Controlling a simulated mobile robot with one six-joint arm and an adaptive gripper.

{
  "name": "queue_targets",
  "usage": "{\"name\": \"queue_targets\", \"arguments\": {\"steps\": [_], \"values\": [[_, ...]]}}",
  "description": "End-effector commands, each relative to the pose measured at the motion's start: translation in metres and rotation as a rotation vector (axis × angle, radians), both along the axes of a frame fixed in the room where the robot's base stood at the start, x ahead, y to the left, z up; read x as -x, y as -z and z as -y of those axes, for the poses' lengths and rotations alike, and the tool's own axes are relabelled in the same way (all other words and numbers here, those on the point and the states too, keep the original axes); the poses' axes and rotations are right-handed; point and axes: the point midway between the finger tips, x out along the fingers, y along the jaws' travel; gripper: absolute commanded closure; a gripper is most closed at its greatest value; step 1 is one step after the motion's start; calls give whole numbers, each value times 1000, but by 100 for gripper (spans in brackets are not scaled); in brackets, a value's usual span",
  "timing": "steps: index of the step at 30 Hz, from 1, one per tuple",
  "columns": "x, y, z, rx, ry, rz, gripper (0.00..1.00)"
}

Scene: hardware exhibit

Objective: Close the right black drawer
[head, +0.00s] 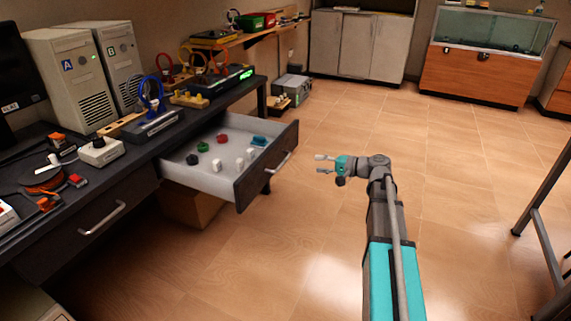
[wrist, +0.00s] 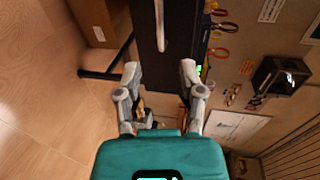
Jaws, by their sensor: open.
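The right black drawer (head: 240,192) is pulled out from the dark desk in the head view. Its white inside holds several small red, green, white and blue pieces. A metal handle (head: 283,162) is on its dark front. In the wrist view a dark front with a metal handle (wrist: 161,28) lies beyond the fingertips. My gripper (head: 322,164) is to the right of the drawer front, apart from it and over open floor. It is open and empty, with its two fingers spread in the wrist view (wrist: 160,72).
The left drawer (head: 95,230) appears shut. The desk top carries two computer towers (head: 75,80), a blue-cabled device (head: 152,124) and other hardware. A cardboard box (head: 190,208) stands below the open drawer. Floor to the right is clear, with a metal frame (head: 541,235) at the far right.

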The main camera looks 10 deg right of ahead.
Motion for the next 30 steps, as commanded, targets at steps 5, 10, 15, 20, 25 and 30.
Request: {"name": "queue_targets", "arguments": {"steps": [5,10,15,20,25,30], "values": [[0,0,0,1,0,-1,49],[-4,2,-4,2,0,0,49],[-11,5,-15,2,-1,-1,49],[-23,10,-30,2,-1,-1,49],[-38,15,-50,2,-1,-1,49],[-53,21,-71,2,-1,-1,49]]}}
